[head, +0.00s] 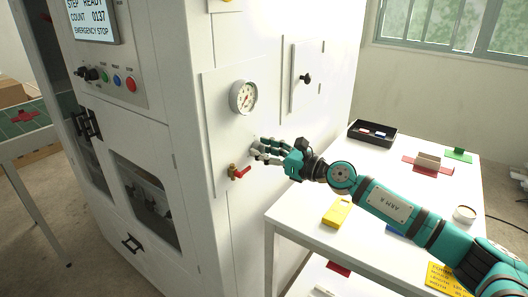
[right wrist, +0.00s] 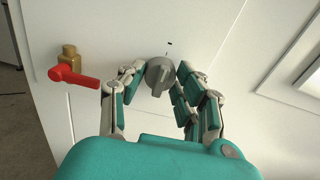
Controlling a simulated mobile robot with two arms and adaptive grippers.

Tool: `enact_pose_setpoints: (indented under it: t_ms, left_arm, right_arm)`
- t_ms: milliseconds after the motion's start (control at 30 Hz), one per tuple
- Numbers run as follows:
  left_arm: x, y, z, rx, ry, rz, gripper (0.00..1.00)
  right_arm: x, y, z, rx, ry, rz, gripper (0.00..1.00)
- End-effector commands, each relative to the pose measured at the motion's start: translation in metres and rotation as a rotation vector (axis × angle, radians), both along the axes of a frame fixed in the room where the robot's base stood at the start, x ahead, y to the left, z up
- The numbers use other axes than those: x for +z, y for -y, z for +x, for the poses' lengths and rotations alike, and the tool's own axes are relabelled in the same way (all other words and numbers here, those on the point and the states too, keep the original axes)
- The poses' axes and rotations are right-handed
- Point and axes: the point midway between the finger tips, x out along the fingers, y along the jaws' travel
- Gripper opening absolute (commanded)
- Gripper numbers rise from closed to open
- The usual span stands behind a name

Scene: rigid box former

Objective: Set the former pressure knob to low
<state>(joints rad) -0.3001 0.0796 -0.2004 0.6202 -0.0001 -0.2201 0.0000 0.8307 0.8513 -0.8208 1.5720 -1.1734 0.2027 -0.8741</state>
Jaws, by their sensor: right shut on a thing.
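The pressure knob (right wrist: 160,77) is a round grey dial with a raised grip on the white machine panel. It sits between the fingertips of my right gripper (right wrist: 158,78), which is shut on it. A small dark mark shows on the panel just above the knob. In the head view the right gripper (head: 257,151) reaches the panel from the right and largely hides the knob. A pressure gauge (head: 243,97) is above it; its reading is too small to tell. My left gripper is not in view.
A red-handled brass valve (head: 240,173) sticks out just below and left of the gripper; it also shows in the right wrist view (right wrist: 75,72). A white table (head: 300,212) with a black tray (head: 372,133) and a yellow block (head: 337,212) stands under my right arm.

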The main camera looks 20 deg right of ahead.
Motion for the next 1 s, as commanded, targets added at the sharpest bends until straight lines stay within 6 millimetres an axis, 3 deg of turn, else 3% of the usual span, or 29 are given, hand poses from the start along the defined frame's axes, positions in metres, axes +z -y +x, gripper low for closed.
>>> enact_pose_setpoints:
  t_ms: [367,400,567,867,1000]
  left_arm:
    - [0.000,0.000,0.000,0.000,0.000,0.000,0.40]
    - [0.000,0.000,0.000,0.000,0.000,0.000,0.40]
    - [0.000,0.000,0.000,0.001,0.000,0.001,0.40]
    - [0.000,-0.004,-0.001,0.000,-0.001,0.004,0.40]
    - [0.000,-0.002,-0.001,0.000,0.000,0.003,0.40]
  right_arm:
    - [-0.004,-0.001,-0.001,0.003,-0.003,-0.008,0.01]
    - [-0.004,-0.001,-0.001,0.003,-0.003,-0.008,0.37]
    - [-0.002,0.000,0.000,0.001,-0.001,-0.006,0.57]
    - [-0.001,0.001,-0.002,0.000,0.001,-0.004,0.57]
    - [-0.002,0.011,-0.013,-0.002,0.000,-0.006,0.57]
